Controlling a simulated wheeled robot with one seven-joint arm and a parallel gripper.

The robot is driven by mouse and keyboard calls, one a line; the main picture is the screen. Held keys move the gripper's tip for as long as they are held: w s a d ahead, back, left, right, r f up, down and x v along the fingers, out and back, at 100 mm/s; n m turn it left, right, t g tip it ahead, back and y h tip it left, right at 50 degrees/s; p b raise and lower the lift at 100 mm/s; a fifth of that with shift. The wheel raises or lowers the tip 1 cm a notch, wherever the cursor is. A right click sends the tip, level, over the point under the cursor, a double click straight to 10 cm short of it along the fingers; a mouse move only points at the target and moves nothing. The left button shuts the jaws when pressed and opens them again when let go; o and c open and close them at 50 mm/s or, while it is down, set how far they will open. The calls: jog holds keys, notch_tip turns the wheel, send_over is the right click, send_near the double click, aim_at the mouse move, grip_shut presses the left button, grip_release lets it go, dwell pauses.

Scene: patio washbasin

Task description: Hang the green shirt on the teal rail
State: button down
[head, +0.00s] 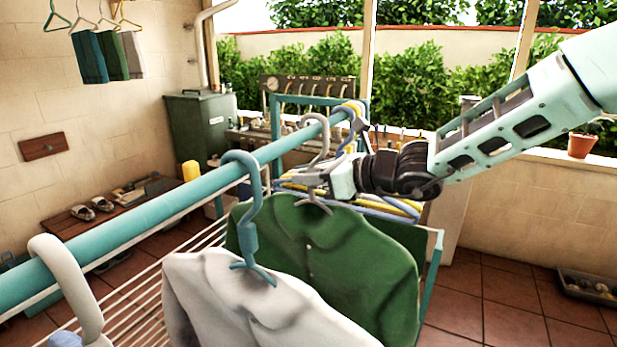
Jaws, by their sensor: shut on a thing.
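The green shirt (350,262) hangs upright from a grey hanger (319,138) below the teal rail (130,220). My gripper (316,177) is shut on the hanger's neck, just above the shirt's collar. The hanger's hook is at the height of the rail, near its far end. I cannot tell whether the hook is around the rail or only beside it. The white shirt in front hides the green shirt's lower left part.
A white shirt (222,300) on a teal hanger (246,210) hangs from the rail in front. A white hook (75,285) is on the rail at left. Several yellow and blue hangers (400,208) crowd the far end. A drying rack (125,300) stands below.

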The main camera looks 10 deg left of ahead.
jog(key=shift+f, duration=0.2)
jog(key=c, duration=1.3)
grip_release()
jog(key=shift+d, duration=0.1)
jog(key=s+d, duration=0.1)
jog(key=d, duration=0.2)
jog(key=s+d, duration=0.1)
jog(key=d, duration=0.3)
jog(key=s+d, duration=0.2)
jog(key=d, duration=0.2)
jog(key=shift+b, duration=0.4)
